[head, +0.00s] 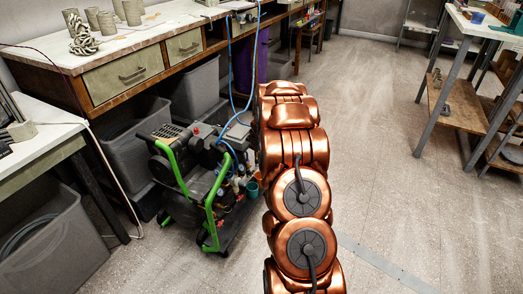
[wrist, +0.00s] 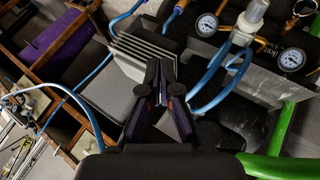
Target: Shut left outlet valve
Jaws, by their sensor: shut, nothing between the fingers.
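The compressor (head: 190,160) with a green tubular frame stands on the floor left of my arm in the head view. In the wrist view its two round gauges, one at upper centre (wrist: 207,25) and one at right (wrist: 292,60), flank a pale cylindrical fitting (wrist: 252,14) with blue hoses. I cannot tell for sure which fitting is the left outlet valve. My gripper (wrist: 161,68) is shut and empty in the wrist view, its dark fingers over a finned metal block (wrist: 140,55), left of the gauges. The head view hides my gripper behind my arm.
A workbench (head: 140,75) with clay pieces runs behind the compressor, with grey bins (head: 195,88) beneath. Blue hoses (head: 231,70) hang from the bench and also cross the wrist view (wrist: 60,92). A shelf table (head: 455,100) stands at right. The floor (head: 380,170) right of my arm is clear.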

